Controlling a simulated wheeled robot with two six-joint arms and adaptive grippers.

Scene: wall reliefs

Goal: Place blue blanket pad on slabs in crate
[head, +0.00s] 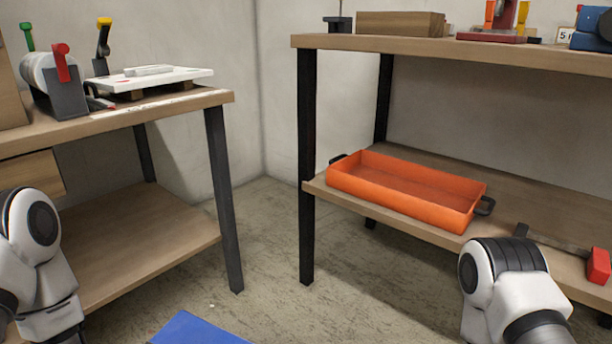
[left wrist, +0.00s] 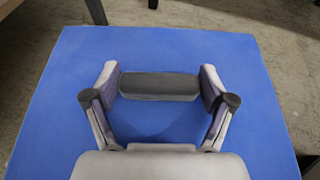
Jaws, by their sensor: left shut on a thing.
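The blue blanket pad (left wrist: 75,110) fills most of the left wrist view as a flat blue sheet with a dark grey bar (left wrist: 158,86) on top. My left gripper (left wrist: 159,84) is shut on this bar, one finger at each end. The floor shows beyond the pad's edges. In the head view only a corner of the blue pad (head: 197,330) shows at the bottom edge, and my left gripper is out of frame. My right arm shows at the lower right, but its gripper is out of frame. No crate with slabs can be made out.
A left bench (head: 150,112) bears a white slab (head: 150,80) and a roll holder (head: 55,85). A right bench (head: 480,55) has an orange tray (head: 400,200) on its lower shelf, beside a red-ended tool (head: 598,266). Bare floor lies between the benches.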

